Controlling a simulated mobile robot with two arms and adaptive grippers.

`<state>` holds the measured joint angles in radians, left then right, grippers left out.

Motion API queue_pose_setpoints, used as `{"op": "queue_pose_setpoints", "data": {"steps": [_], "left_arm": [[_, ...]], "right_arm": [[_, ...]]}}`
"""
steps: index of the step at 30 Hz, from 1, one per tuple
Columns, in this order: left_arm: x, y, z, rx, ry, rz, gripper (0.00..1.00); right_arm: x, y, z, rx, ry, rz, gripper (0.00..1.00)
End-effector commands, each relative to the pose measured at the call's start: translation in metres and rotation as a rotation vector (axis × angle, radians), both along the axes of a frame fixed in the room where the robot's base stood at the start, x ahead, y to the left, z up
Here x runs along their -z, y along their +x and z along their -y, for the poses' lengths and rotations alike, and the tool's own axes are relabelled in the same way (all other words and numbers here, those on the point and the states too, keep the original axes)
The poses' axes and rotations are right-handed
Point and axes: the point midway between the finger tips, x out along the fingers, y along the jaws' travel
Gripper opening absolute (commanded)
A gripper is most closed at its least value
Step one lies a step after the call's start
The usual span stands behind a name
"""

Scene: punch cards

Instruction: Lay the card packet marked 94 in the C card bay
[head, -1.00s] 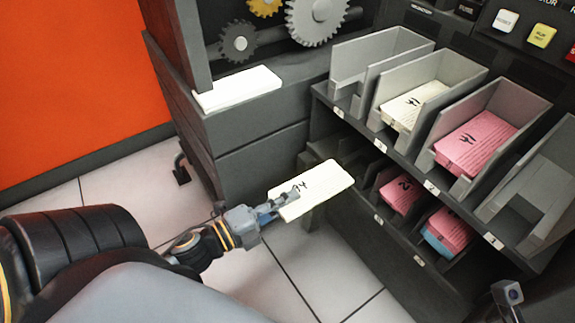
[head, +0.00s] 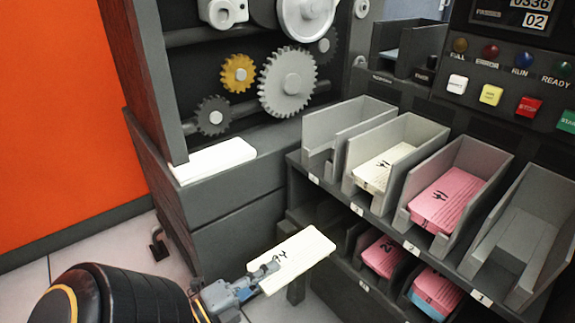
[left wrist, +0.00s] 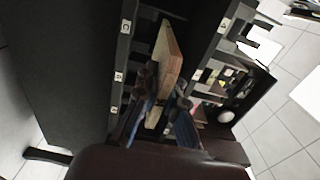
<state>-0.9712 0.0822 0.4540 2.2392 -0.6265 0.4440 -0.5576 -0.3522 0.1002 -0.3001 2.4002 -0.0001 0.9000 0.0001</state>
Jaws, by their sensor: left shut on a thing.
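My left gripper (head: 265,275) is shut on the near left end of a cream card packet (head: 305,257) marked 94. It holds the packet nearly flat in the air, left of the lower bays. The packet also shows between the fingers in the left wrist view (left wrist: 170,62). The upper row has an empty bay (head: 318,135) at left, bays with a cream packet (head: 385,168) and a pink packet (head: 445,200), and an empty bay (head: 530,225) at right. The bay labels are too small to read surely in the head view. My right gripper is out of view.
Lower bays hold a pink packet (head: 383,257) and a pink and blue stack (head: 436,293). A white block (head: 213,160) lies on the ledge below the gears (head: 287,80). The shelf front edge (head: 385,232) juts out above the lower bays.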

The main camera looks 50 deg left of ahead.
Motion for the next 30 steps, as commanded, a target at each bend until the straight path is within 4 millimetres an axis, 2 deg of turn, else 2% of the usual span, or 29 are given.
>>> {"op": "queue_pose_setpoints", "data": {"steps": [30], "left_arm": [[-0.002, 0.077, 0.006, 0.003, 0.001, 0.004, 0.0]], "right_arm": [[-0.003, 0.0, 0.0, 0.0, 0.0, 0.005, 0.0]]}}
